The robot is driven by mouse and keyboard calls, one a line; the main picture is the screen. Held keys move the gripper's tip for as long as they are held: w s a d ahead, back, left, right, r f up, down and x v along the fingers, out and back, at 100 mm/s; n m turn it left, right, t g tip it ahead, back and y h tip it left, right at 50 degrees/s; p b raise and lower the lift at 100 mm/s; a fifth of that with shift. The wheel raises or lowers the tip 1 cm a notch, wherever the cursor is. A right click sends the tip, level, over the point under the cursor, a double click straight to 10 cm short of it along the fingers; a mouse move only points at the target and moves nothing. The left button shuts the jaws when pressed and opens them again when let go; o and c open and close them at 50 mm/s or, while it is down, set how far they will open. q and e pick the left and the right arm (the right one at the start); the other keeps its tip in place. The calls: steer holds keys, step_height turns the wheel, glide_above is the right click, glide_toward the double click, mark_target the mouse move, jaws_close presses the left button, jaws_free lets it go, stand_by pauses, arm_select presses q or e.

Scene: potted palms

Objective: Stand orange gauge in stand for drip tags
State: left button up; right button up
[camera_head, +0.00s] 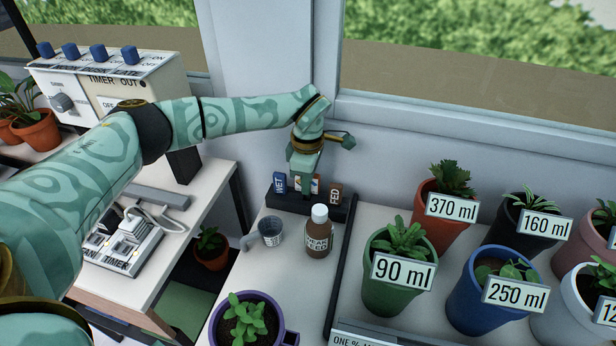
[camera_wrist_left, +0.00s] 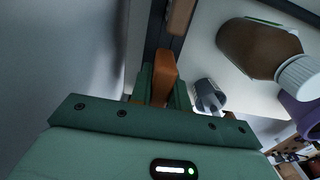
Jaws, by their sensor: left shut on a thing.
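The dark stand for drip tags (camera_head: 290,203) sits at the back of the white bench, against the wall. A blue WET tag (camera_head: 279,182) stands at its left and a brown FED tag (camera_head: 335,193) at its right. My left gripper (camera_head: 305,180) is over the stand's middle, shut on the orange gauge (camera_head: 315,183). In the left wrist view the gauge (camera_wrist_left: 163,72) lies between the two green fingers, with the dark stand (camera_wrist_left: 153,40) behind it. I cannot tell whether its lower end is inside the slot. My right gripper is out of view.
A brown plant feed bottle (camera_head: 319,238) and a small grey measuring cup (camera_head: 271,232) stand just in front of the stand. Several labelled potted plants crowd a tray on the right. A purple pot (camera_head: 283,334) stands at the front. The wall is close behind the gripper.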

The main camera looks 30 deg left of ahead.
arm_select(q)
steer(key=shift+f+b, duration=0.4)
steer(key=shift+f, duration=0.95)
steer(key=o, duration=1.4)
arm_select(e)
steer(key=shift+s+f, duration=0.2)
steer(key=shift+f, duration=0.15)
arm_select(q)
step_height(320, 180, up, 8)
steer(key=p, duration=0.5)
steer(key=shift+r+p, duration=0.1)
steer(key=shift+p, duration=0.2)
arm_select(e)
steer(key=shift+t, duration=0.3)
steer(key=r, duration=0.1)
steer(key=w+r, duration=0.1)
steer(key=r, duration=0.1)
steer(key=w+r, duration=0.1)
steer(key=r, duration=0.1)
